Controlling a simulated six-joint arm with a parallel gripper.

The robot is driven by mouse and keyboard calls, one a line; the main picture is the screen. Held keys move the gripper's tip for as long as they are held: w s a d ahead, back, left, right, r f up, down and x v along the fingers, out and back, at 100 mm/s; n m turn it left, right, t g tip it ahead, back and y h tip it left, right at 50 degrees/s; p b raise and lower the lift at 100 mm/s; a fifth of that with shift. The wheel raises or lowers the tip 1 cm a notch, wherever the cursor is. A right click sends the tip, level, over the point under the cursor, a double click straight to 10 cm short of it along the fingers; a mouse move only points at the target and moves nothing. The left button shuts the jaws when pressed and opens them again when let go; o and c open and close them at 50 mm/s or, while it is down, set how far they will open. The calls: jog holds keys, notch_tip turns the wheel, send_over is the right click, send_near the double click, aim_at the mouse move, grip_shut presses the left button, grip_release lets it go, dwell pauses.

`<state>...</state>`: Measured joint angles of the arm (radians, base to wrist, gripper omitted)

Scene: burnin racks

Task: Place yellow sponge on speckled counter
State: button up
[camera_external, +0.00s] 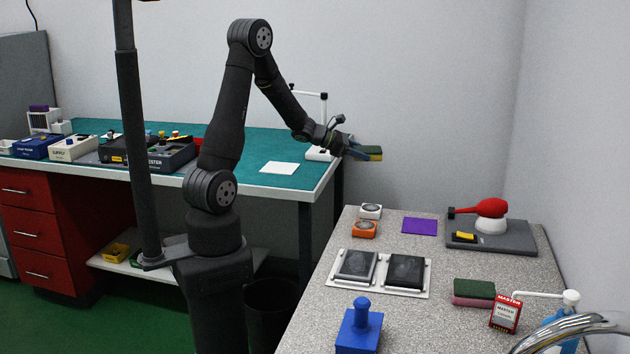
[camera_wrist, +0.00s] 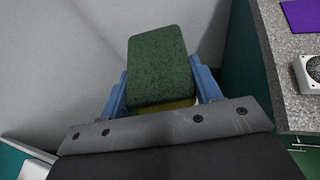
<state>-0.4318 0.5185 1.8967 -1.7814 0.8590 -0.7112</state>
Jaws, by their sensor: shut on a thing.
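My gripper (camera_external: 349,151) is shut on the yellow sponge (camera_external: 371,156), which has a dark green scouring layer on top. In the wrist view the sponge's green top (camera_wrist: 160,68) fills the space between the two blue fingers, and a strip of its yellow body (camera_wrist: 182,104) shows below. The sponge is in the air beyond the right end of the green bench, above and behind the far left of the speckled counter (camera_external: 310,300). The counter's corner also shows at the right of the wrist view (camera_wrist: 288,42).
The counter holds a purple square (camera_external: 420,226), white and orange round-topped blocks (camera_external: 364,229), a tray with two dark pads (camera_external: 381,271), a pink-and-green sponge (camera_external: 474,292), a blue handled block (camera_external: 359,330) and a grey board with a red tool (camera_external: 491,236). Bare counter lies between them.

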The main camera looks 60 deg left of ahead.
jog(key=w+d+f+n+t+y, duration=0.1)
jog(key=d+f+n+y, duration=0.1)
jog(key=d, duration=0.6)
jog(key=shift+d+f, duration=0.35)
jog(key=shift+f, duration=0.35)
